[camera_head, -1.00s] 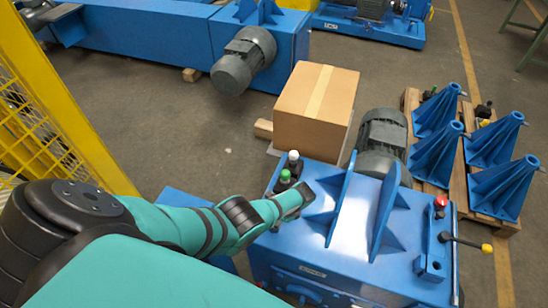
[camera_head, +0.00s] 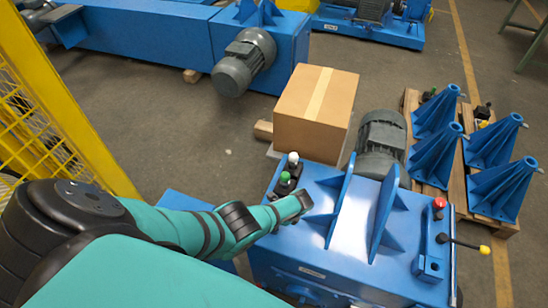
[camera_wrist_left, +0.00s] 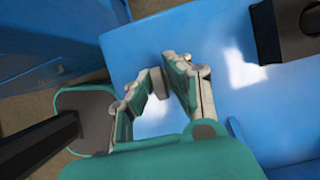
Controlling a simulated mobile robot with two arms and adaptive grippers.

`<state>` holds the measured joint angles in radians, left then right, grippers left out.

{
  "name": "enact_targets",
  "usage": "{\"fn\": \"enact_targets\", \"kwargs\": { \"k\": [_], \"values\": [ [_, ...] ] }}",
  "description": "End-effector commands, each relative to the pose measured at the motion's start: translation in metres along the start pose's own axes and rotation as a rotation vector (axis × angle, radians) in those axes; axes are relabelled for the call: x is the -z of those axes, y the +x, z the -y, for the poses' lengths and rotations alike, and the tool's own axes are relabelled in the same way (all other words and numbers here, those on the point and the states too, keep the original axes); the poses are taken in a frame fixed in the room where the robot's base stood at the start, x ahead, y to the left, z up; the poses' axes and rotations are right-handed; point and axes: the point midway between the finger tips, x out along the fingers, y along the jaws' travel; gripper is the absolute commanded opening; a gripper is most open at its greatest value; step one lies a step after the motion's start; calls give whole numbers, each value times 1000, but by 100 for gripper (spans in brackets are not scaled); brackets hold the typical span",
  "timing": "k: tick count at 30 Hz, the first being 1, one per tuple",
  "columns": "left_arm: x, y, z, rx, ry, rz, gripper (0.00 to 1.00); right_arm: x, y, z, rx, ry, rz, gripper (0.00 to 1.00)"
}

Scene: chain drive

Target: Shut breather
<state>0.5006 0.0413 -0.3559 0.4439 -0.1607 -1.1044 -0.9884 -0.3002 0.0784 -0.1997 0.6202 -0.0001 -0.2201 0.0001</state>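The blue machine housing (camera_head: 330,265) carries two small black levers at its back left corner, one with a white knob (camera_head: 293,157) and one with a green knob (camera_head: 285,177). A red knob (camera_head: 439,203) and a black lever with a yellow knob (camera_head: 485,249) are at its right side. I cannot tell which part is the breather. My left gripper (camera_head: 304,199) is over the housing's top, right of the green knob and by the left blue fin. In the left wrist view its fingertips (camera_wrist_left: 166,70) come together, with nothing seen held. My right gripper is not in view.
Two upright blue fins (camera_head: 383,215) stand on the housing. A grey motor (camera_head: 381,142) and a cardboard box (camera_head: 315,110) are behind it. Blue brackets (camera_head: 490,145) stand on a pallet at right. A yellow mesh guard (camera_head: 50,110) is at left.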

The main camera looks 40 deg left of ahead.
Motion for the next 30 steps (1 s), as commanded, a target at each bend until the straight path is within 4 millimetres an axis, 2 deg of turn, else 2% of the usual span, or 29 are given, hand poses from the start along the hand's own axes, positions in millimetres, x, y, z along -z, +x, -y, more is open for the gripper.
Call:
{"fn": "enact_targets", "kwargs": {
  "k": [1,4,13,17,23,30],
  "values": [
    [-1,-2,4,6,-2,-1,23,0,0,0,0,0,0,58],
    [0,-1,2,4,-2,-1,35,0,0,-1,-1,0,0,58],
    [1,-1,0,0,-2,-2,35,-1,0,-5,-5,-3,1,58],
    [1,-6,1,2,-3,-3,35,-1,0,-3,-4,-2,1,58],
    [0,-27,0,3,-3,-4,35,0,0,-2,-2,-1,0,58],
    [1,-75,0,4,-2,-5,35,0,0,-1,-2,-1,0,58]
  ]
}}
